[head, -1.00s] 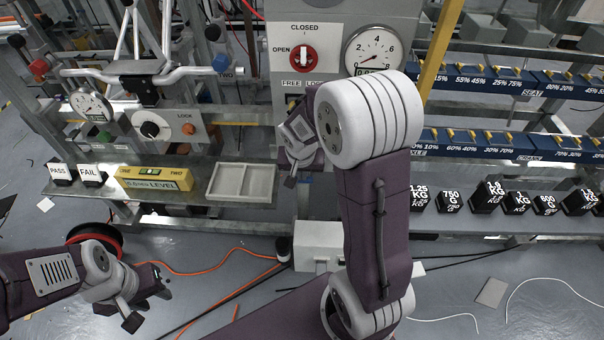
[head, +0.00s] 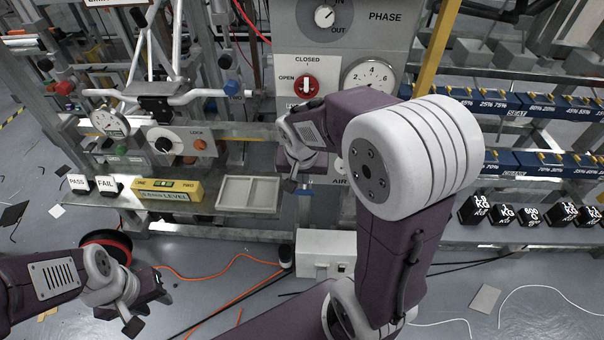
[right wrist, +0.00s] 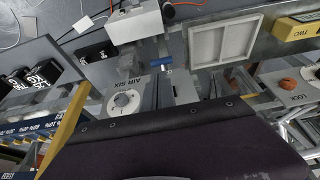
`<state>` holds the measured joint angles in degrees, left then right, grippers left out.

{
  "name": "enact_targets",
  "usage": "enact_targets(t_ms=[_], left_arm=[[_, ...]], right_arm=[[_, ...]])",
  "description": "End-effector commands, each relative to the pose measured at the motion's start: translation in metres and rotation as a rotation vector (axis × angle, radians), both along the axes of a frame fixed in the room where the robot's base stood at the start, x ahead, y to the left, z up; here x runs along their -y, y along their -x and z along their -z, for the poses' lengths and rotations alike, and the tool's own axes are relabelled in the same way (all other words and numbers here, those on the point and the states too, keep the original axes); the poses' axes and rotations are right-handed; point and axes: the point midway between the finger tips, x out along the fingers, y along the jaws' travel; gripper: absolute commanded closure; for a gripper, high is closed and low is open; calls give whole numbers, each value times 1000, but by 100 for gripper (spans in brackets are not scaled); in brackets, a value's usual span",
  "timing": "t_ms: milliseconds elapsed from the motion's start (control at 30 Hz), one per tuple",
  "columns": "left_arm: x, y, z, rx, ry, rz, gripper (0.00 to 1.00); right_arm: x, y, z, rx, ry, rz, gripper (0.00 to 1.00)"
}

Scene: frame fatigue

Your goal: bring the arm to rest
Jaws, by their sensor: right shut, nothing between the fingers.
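My right arm is bent in front of the grey panel in the head view, its white elbow joint large at centre right. My right gripper (head: 291,184) hangs from the wrist, shut and empty, in front of the panel, right of the grey tray (head: 247,209). It seems clear of both, but the gap is hard to judge. The right wrist view is partly filled by my dark purple arm cover; the fingers are not clear there. My left gripper (head: 150,311) is at lower left above the floor, its fingers apart and nothing seen between them.
The panel carries a red OPEN/CLOSED knob (head: 306,87) and a gauge (head: 369,77). A yellow level (head: 163,190) and PASS and FAIL blocks (head: 106,186) lie left of the tray. Black weights (head: 503,214) line the right shelf. An orange cable (head: 215,272) crosses the floor.

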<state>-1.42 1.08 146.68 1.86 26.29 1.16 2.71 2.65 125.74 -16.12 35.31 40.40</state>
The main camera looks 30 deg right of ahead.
Motion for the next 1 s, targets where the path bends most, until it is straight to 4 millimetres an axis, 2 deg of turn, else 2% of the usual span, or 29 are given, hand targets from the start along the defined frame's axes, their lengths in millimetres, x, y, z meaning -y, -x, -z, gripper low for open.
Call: enact_targets(t_ms=[267,367,533,600,667,700,733,1000], left_arm=[[0,0,0,0,0,0,64],[0,0,0,0,0,0,64],[0,0,0,0,0,0,64],[0,0,0,0,0,0,64],[0,0,0,0,0,0,64],[0,1,-25,-2,0,0,64],[0,1,-39,-1,0,0,64],[0,0,-129,0,0,0,64]], right_arm=[[-6,3,2,-7,-1,-17,100],[-21,29,23,-70,-35,-32,100],[-55,96,68,-214,-100,-271,100],[-62,111,77,-237,-108,-390,100],[-65,109,78,-227,-92,-506,100],[-64,108,51,-226,-86,-528,100],[-64,108,38,-227,-86,-525,100],[-64,108,-52,-227,-86,-524,100]])
